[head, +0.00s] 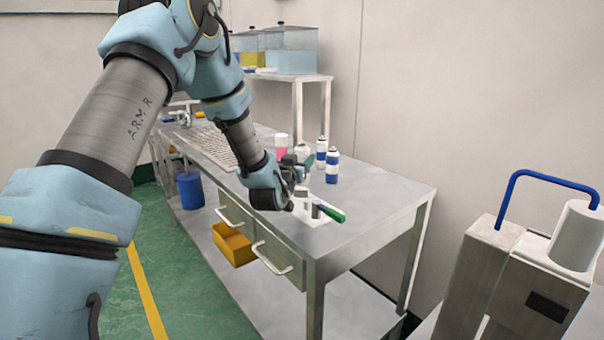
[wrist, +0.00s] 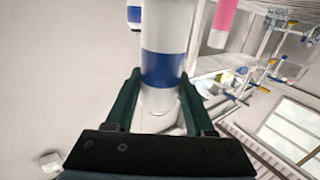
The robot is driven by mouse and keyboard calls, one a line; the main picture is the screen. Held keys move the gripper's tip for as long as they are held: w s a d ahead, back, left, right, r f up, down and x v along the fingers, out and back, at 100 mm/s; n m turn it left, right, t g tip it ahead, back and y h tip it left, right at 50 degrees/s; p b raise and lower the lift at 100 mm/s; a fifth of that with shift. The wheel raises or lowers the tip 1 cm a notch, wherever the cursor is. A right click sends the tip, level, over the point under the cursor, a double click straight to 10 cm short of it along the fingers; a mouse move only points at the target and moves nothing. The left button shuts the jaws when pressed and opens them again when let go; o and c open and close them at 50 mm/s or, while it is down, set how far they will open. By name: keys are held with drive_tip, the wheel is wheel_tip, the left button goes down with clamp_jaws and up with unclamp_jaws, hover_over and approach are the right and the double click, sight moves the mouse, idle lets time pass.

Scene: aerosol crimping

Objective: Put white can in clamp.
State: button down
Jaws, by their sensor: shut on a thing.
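A white can with a blue band (wrist: 163,68) is between the dark green fingers of my gripper (wrist: 160,82) in the wrist view. The gripper is shut on it. In the head view my gripper (head: 298,176) is above the table's front part, and a white can top (head: 302,151) shows just behind it; the rest is hidden by the gripper. A clamp with a green handle (head: 331,213) sits on a pale plate near the table's front edge, just below and right of the gripper. Its jaws are too small to make out.
Two blue-and-white cans (head: 332,166) (head: 321,151) and a pink can (head: 281,146) stand behind the gripper on the metal table (head: 385,196). A keyboard-like rack (head: 212,146) lies to the left. The table's right part is clear. A machine with a blue handle (head: 545,180) stands at far right.

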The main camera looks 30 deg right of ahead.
wheel_tip(320, 180, down, 4)
drive_tip(key=shift+f+p, duration=0.1)
drive_tip(key=shift+p, duration=0.45)
drive_tip(key=shift+f+b, duration=0.35)
drive_tip(key=shift+b, duration=0.1)
drive_tip(key=shift+a+f+b, duration=0.1)
drive_tip(key=shift+f+b, duration=0.2)
drive_tip(key=shift+b, duration=0.1)
drive_tip(key=shift+c, duration=1.3)
unclamp_jaws()
drive_tip(key=shift+f, duration=0.1)
drive_tip(key=shift+r+p, duration=0.35)
drive_tip(key=shift+p, duration=0.2)
drive_tip(key=b+v, duration=0.3)
drive_tip(key=v, duration=0.9)
drive_tip(key=shift+r, duration=0.45)
